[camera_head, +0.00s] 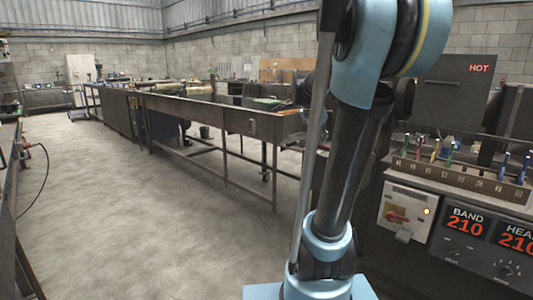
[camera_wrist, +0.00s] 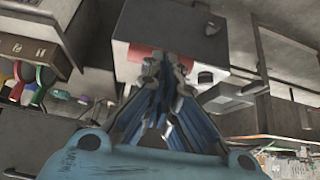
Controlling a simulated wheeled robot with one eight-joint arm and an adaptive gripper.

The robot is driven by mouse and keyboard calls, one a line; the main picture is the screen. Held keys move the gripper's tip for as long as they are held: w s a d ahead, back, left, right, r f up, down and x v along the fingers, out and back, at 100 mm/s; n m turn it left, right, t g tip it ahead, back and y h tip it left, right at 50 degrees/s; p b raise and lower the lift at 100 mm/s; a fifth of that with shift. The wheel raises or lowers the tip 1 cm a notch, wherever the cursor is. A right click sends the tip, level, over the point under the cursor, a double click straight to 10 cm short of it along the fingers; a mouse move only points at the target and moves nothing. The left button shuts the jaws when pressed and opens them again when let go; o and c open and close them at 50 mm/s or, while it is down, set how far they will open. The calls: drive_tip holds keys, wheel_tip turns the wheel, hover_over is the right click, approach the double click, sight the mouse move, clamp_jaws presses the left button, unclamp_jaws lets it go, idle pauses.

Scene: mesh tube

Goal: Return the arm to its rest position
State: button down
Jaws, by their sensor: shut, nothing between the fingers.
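My arm stands in the right half of the head view, with a black link rising from a pale blue base joint to a large pale blue joint at the top. My gripper lies outside the head view. In the wrist view my gripper (camera_wrist: 165,68) has its blue fingers together at the tips, with nothing between them. Behind the fingertips is a pale box (camera_wrist: 128,52) with a red part partly hidden by the fingers. I cannot tell whether the fingertips touch it.
A machine panel (camera_head: 465,235) with red 210 readouts stands close on the right. Above it is a numbered rack (camera_head: 460,178) of coloured-handled tools and a dark box (camera_head: 450,100) marked HOT. A long metal bench (camera_head: 210,112) runs back; the floor (camera_head: 110,210) left of it is clear.

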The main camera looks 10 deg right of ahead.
drive_tip(key=s+a+f+n+y, duration=0.1)
drive_tip(key=s+a+f+n, duration=0.2)
drive_tip(key=s+f, duration=0.4)
drive_tip(key=s+a+f+n+g+y, duration=0.1)
drive_tip(key=s+a+f+n+y, duration=0.1)
drive_tip(key=s+a+f, duration=0.4)
drive_tip(key=s+a+f+n+g+y, duration=0.1)
drive_tip(key=s+a+f+n, duration=0.3)
drive_tip(key=s+f, duration=0.4)
drive_tip(key=s+y, duration=0.1)
drive_tip(key=s, duration=0.5)
drive_tip(key=shift+s+a+n, duration=0.15)
drive_tip(key=shift+s+n, duration=0.2)
drive_tip(key=shift+n, duration=0.05)
drive_tip(key=shift+w+f, duration=0.25)
drive_tip(key=shift+w, duration=0.25)
